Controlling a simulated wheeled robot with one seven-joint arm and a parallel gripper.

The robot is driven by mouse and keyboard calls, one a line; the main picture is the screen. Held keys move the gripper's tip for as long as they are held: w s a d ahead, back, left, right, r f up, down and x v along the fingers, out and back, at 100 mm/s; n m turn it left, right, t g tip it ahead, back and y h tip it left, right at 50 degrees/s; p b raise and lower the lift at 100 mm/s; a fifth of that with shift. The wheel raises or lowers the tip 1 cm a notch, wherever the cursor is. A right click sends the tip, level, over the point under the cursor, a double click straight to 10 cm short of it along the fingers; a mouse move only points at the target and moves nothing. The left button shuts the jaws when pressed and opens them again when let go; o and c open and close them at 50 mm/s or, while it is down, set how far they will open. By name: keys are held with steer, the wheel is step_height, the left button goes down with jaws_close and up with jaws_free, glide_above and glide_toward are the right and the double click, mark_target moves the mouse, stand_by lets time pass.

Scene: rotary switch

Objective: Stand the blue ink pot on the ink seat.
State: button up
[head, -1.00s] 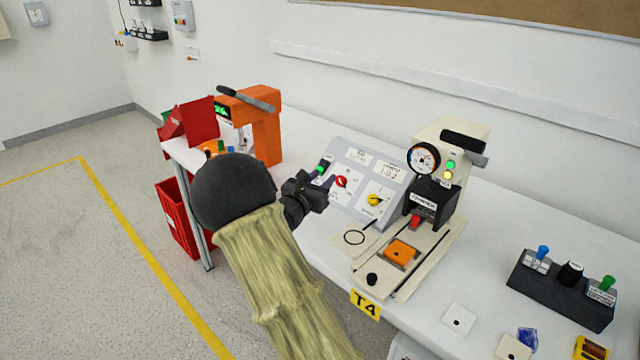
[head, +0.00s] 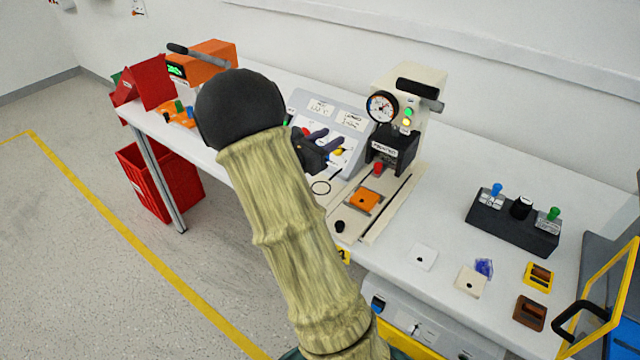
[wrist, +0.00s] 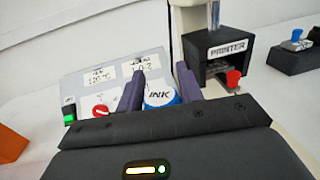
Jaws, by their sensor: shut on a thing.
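My gripper (head: 328,138) is in front of the sloped control panel in the head view. In the wrist view my gripper (wrist: 160,88) is shut on the blue ink pot (wrist: 160,97), which has a white top marked INK and a blue rim. The pot sits between the two dark purple fingers. A black ring outline (head: 320,187), which looks like the ink seat, is on a pale plate left of the printer's slide, apart from and below my gripper. It is not visible in the wrist view.
The control panel (head: 318,108) has red and yellow knobs. The printer (head: 398,151) stands right of it, with an orange block (head: 364,200) on its slide. A dark rack (head: 515,228) with stamps is farther right. An orange machine (head: 211,64) stands left.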

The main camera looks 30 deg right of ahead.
steer(key=shift+f, duration=0.1)
step_height(320, 180, down, 6)
steer(key=shift+w+f+b, duration=0.1)
steer(key=shift+b, duration=0.3)
steer(key=shift+f, duration=1.85)
steer(key=shift+f+b, duration=0.1)
steer(key=shift+b, duration=0.25)
steer(key=o, duration=1)
